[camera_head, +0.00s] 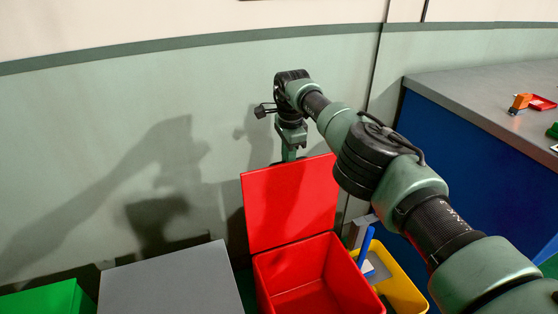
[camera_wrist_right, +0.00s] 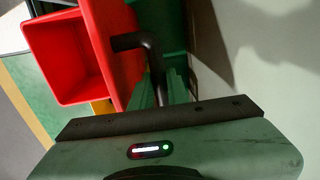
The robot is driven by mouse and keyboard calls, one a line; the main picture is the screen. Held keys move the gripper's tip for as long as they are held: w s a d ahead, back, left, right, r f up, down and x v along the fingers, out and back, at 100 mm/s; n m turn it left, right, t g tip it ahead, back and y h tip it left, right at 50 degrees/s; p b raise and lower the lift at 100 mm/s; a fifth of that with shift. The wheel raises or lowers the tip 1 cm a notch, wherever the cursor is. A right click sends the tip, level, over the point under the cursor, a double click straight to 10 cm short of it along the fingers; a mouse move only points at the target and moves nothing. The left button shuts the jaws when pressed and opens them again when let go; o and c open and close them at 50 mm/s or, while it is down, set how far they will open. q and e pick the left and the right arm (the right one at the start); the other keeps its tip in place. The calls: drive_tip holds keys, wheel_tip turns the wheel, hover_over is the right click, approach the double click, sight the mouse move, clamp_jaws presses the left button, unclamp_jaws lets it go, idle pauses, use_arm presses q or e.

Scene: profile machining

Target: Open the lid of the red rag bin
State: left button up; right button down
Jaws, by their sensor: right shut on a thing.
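The red rag bin (camera_head: 318,278) stands at the bottom centre of the head view, and I see into its empty-looking inside. Its red lid (camera_head: 288,205) stands up, open, along the back of the bin. In the right wrist view the open bin (camera_wrist_right: 62,62) is at the upper left, with the lid (camera_wrist_right: 112,40) beside it. A black bent handle (camera_wrist_right: 145,42) reaches from the lid to my right gripper (camera_wrist_right: 168,88). The right gripper (camera_head: 289,154) is at the lid's top edge, shut on the handle; its fingertips are partly hidden. My left gripper is not in view.
A yellow bin (camera_head: 402,288) with blue and grey pieces stands right of the red bin. A grey box (camera_head: 170,282) and a green box (camera_head: 45,299) stand left. A blue bench (camera_head: 465,160) is at the right. The pale green wall (camera_head: 90,120) is close behind the lid.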

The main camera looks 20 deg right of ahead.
drive_tip(key=shift+w+a+f, duration=0.1)
drive_tip(key=shift+w, duration=0.1)
drive_tip(key=c, duration=1.4)
unclamp_jaws()
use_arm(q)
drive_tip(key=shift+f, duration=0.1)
use_arm(e)
drive_tip(key=shift+o, duration=0.2)
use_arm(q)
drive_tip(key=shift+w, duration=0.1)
